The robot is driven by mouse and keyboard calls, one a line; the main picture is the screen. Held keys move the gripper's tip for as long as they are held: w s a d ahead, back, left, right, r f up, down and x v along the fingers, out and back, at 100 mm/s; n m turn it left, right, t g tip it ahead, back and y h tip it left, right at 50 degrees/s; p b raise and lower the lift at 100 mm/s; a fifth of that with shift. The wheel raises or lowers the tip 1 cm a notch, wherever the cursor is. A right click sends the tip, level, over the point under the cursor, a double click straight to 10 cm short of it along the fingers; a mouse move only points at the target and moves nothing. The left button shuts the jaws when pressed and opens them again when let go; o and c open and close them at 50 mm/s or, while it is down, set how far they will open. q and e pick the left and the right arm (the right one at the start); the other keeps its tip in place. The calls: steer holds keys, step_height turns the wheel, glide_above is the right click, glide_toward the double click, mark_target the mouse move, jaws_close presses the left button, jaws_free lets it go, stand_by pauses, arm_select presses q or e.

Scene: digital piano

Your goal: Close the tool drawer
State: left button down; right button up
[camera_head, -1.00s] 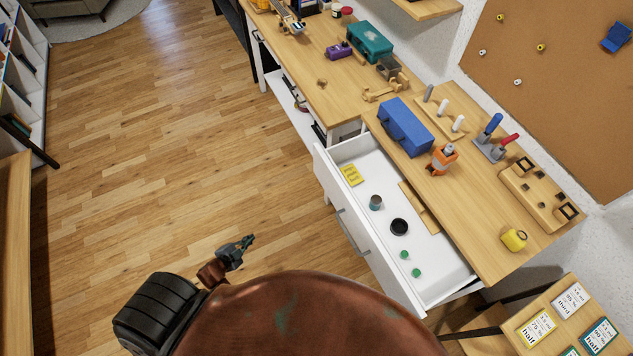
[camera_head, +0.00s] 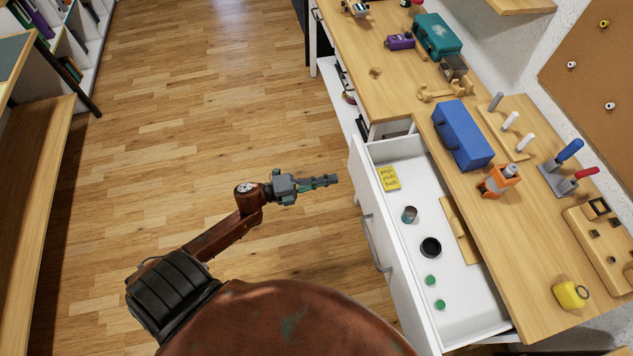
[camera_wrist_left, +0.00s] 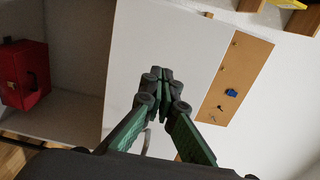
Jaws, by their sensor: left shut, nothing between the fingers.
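The white tool drawer (camera_head: 462,318) stands pulled out from under the wooden workbench in the head view. It holds a yellow note (camera_head: 388,178), a small can (camera_head: 409,214), a black round item (camera_head: 430,247) and two green caps (camera_head: 430,280). Its front has a grey bar handle (camera_head: 374,245). My left gripper (camera_head: 334,180) is shut and empty, left of the drawer front and apart from it, pointing right. Its shut fingers also show in the left wrist view (camera_wrist_left: 161,77). My right gripper is not in view.
The benchtop carries a blue box (camera_head: 462,135), an orange item (camera_head: 499,181), a tool stand (camera_head: 562,178) and a yellow tape measure (camera_head: 571,294). Open wooden floor (camera_head: 190,110) lies left of the drawer. A red case (camera_wrist_left: 24,75) shows in the wrist view.

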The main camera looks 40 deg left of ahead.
mark_target(356, 174)
arm_select(q)
steer(key=b+x, duration=0.1)
steer(key=x, duration=0.4)
steer(key=shift+w+d+f, duration=0.1)
steer(key=shift+w+d, duration=0.05)
steer(key=shift+w, duration=0.15)
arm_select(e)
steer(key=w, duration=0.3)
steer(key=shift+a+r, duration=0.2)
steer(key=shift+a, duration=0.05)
arm_select(q)
steer(key=shift+d, duration=0.1)
